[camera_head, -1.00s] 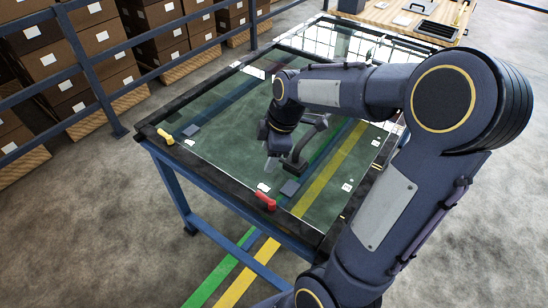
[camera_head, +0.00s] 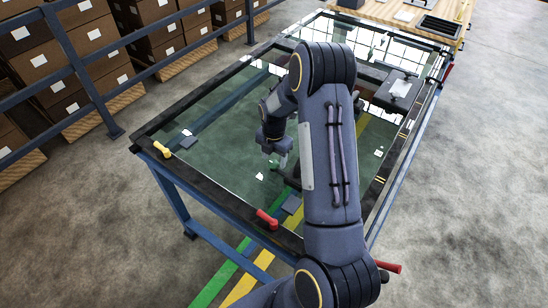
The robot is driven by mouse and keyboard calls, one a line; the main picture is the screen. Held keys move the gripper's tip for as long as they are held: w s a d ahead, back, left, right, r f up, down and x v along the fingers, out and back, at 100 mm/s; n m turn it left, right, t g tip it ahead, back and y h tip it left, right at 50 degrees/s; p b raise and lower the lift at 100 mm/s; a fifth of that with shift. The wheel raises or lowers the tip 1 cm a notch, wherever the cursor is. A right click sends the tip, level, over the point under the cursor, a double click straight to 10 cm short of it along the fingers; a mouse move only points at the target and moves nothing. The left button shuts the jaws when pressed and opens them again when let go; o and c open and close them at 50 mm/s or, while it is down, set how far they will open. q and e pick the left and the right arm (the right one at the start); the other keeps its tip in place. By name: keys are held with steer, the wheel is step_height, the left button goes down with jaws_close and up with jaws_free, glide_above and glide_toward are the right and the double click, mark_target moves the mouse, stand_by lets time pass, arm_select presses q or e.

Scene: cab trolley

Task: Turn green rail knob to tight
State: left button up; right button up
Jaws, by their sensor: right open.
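I cannot make out a green rail knob for sure; my right arm covers part of the trolley. The trolley (camera_head: 188,192) has a dark frame, blue legs and a glass-like top. A yellow handle (camera_head: 161,150) sits at its left corner and a red handle (camera_head: 266,219) on its front edge. My right gripper (camera_head: 279,156) points down over the middle of the glass, open, apart from both handles. A pale greenish bit shows at its fingertips, too small to tell what it is. My left gripper is not in view.
Another red handle (camera_head: 389,267) shows at the lower right beside my arm. A grey box-like part (camera_head: 398,90) lies on the trolley's far right. A wooden table (camera_head: 425,22) stands behind. A blue railing (camera_head: 85,75) and stacked cartons (camera_head: 95,35) are at left.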

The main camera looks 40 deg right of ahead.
steer(key=shift+f, duration=0.6)
steer(key=shift+c, duration=0.3)
steer(key=c, duration=0.9)
steer(key=shift+c, duration=0.2)
